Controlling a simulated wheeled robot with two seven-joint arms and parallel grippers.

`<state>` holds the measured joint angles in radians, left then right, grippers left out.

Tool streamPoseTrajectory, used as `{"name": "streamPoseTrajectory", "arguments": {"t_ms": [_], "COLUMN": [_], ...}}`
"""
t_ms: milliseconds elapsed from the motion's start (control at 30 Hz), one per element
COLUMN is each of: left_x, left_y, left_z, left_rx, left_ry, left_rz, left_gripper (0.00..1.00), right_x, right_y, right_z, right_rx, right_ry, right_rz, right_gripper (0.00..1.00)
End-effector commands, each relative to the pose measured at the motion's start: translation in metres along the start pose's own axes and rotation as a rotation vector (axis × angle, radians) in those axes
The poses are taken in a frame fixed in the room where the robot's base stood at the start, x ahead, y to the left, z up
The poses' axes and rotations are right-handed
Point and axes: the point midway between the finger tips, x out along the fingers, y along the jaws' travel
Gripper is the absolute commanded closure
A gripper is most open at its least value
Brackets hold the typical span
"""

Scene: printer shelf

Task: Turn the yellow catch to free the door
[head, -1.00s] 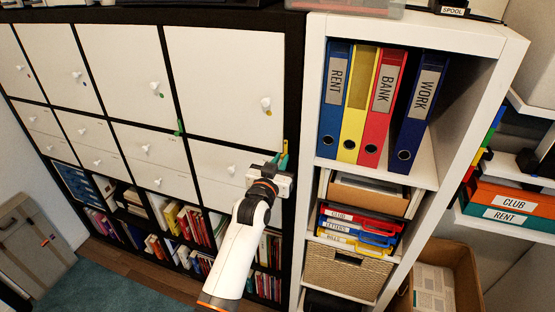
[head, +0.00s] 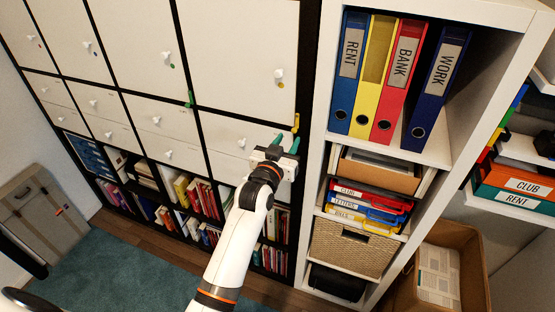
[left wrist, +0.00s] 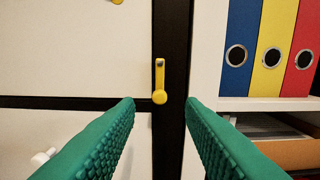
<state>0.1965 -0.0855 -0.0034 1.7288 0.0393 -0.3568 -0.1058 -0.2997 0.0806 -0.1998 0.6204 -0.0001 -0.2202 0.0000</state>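The yellow catch (head: 296,122) sits on the black frame at the right edge of a large white door (head: 245,55). In the left wrist view the catch (left wrist: 159,80) stands upright, its bar pointing up from a round end at the bottom. The door has a white knob with a yellow dot beside it. My left gripper (head: 288,145) is just below and in front of the catch. Its green fingers (left wrist: 160,102) are open and empty, one on each side of the catch, apparently short of it. My right gripper is not in view.
A green catch (head: 189,99) is on the frame farther left. A white shelf (head: 322,100) with upright binders stands just right of the frame. A white drawer front (head: 228,140) with a knob is below the door. An open cardboard box (head: 470,235) stands at lower right.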

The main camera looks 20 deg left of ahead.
Motion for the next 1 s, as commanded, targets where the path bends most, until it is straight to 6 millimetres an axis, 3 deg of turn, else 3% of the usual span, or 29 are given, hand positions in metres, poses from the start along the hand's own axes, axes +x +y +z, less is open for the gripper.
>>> {"name": "streamPoseTrajectory", "arguments": {"t_ms": [200,400,1000], "left_x": [-0.048,-0.075,-0.083], "left_y": [-0.001,-0.001,-0.001], "left_z": [-0.004,-0.002,-0.001], "left_rx": [-0.001,-0.002,-0.001], "left_ry": [0.001,0.000,0.001], "left_rz": [-0.001,-0.001,-0.001], "left_gripper": [0.65,0.65,0.65], "right_x": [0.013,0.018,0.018], "right_y": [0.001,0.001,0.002], "right_z": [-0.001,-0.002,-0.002], "right_rx": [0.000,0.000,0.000], "right_ry": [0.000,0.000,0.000], "right_rz": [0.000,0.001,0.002], "right_gripper": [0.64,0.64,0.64]}}
